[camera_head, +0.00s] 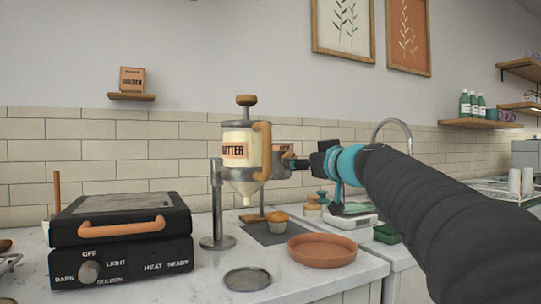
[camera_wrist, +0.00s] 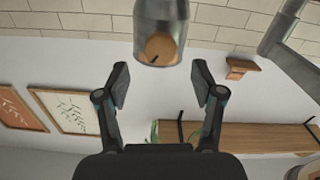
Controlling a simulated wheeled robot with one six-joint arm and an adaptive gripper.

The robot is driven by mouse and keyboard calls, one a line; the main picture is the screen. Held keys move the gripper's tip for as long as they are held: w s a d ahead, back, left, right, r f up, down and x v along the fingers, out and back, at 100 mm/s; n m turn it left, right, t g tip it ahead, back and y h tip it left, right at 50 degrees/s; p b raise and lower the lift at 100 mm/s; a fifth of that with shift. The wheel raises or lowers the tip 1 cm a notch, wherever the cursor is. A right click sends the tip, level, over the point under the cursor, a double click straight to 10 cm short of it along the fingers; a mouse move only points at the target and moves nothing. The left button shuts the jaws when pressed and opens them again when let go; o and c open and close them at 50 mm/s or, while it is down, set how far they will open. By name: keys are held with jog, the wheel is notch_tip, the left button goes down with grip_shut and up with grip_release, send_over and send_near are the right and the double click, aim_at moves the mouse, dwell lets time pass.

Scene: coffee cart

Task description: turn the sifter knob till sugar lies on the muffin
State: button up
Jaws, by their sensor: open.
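The sifter (camera_wrist: 165,15) shows in the wrist view as a grey metal cylinder with a round orange-brown knob (camera_wrist: 160,48) that has a dark mark. My gripper (camera_wrist: 161,80) is open, its two fingers apart to either side of and below the knob in the picture, with nothing between them. In the head view, the sifter (camera_head: 283,158) is mostly hidden behind the batter dispenser, and my gripper (camera_head: 299,163) is at its right. The muffin (camera_head: 277,221) stands below on a dark mat (camera_head: 264,236). Its top looks brown; I see no white on it.
The batter dispenser (camera_head: 240,148) stands close in front of the sifter on a metal stand. A black waffle iron (camera_head: 120,240) is at left. An orange dish (camera_head: 322,250) and a grey disc (camera_head: 247,279) lie in front. Small jars (camera_head: 312,204) and a scale (camera_head: 350,218) stand at right.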

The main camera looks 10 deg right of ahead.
jog(key=shift+p+x, duration=0.7)
jog(key=shift+x, duration=1.95)
jog(key=shift+c, duration=0.3)
jog(key=c, duration=1.1)
